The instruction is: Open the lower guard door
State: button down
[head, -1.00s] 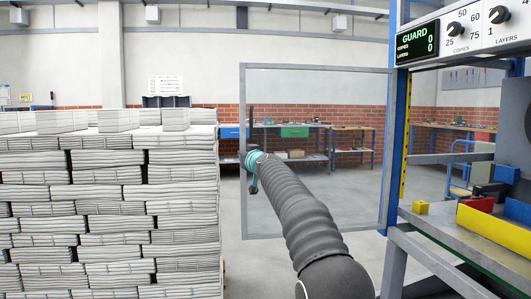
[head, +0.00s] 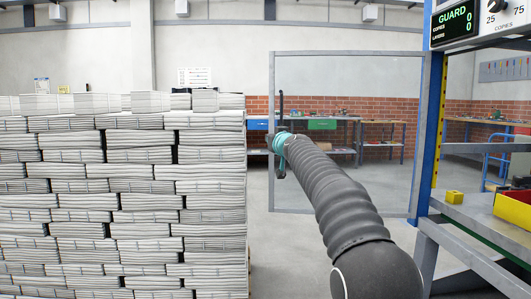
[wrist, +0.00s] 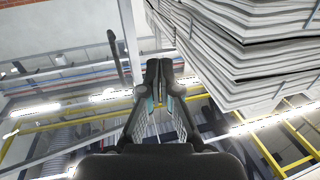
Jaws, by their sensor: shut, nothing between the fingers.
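The guard door (head: 345,53) is a clear panel in a grey frame, standing out to the left of the blue post (head: 432,130). A dark upright handle bar (head: 281,108) is at its left edge, partly hidden by my teal-ringed wrist. In the wrist view, the handle (wrist: 115,55) is up and left of my gripper (wrist: 159,70), beside the grey frame bar (wrist: 128,35). My gripper is shut and empty, apart from the handle in that view. The head view hides its fingers behind my arm.
Tall newspaper stacks (head: 120,190) fill the left, close to the door's free edge; they also hang close at the upper right in the wrist view (wrist: 245,50). A metal bench (head: 475,215) with a yellow block (head: 454,197) is at right. Open floor shows beyond the door.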

jog(key=s+b, duration=0.4)
jog(key=s, duration=0.5)
notch_tip(320, 180, down, 12)
jog(key=s+a+m+g, duration=0.1)
jog(key=a+g, duration=0.1)
jog(key=g, duration=0.2)
jog(key=s+d+f+g+h+p, duration=0.15)
jog(key=s+d+f+g, duration=0.25)
jog(key=s+f, duration=0.6)
jog(key=s+d+f+m+g+h+p, duration=0.1)
jog(key=s+d+f, duration=0.2)
jog(key=s, duration=0.9)
jog(key=s+d+f+m+g+h+p, duration=0.1)
jog(key=s+d+f+h+p, duration=0.1)
jog(key=s+d, duration=0.8)
jog(key=s+d+f+m+g+h+p, duration=0.1)
jog(key=s+d+f, duration=0.3)
jog(key=s, duration=1.2)
jog(key=d+h, duration=0.1)
jog(key=d, duration=0.1)
jog(key=shift+s+d, duration=0.15)
jog(key=shift+d, duration=0.15)
jog(key=shift+d+m, duration=0.1)
jog(key=shift+m, duration=0.2)
